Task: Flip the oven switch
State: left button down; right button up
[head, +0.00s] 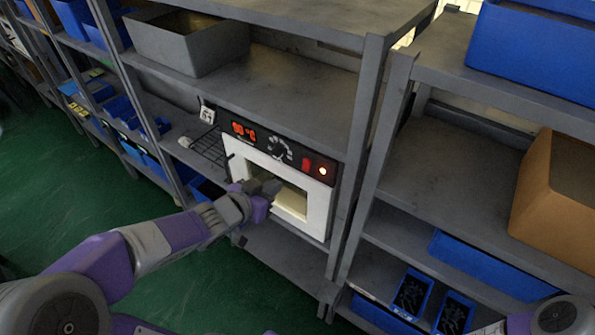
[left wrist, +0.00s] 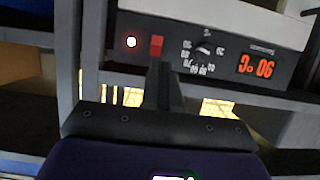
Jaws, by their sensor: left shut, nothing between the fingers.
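The oven (head: 318,208) sits on a middle shelf, with a white front and a window. Its black control panel carries a red switch (head: 306,164), a lit round lamp (head: 323,171), a dial (head: 280,148) and a red digital display (head: 243,131). My left gripper (head: 271,188) is shut and empty in front of the oven window, below the panel. In the left wrist view, which is upside down, the closed fingers (left wrist: 160,76) point at the red switch (left wrist: 156,46); I cannot tell whether they touch it. My right gripper is out of view.
A grey bin (head: 190,45) stands on the shelf above. A wire rack (head: 207,147) lies left of the oven. Shelf posts (head: 362,140) rise just right of it. A brown box (head: 555,200) and blue bins stand on the right shelves. Green floor is open at left.

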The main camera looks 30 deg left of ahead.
pick_arm(q)
jog(key=b, duration=0.4)
send_near(304, 170)
jog(key=x, duration=0.5)
jog(key=shift+x, duration=0.9)
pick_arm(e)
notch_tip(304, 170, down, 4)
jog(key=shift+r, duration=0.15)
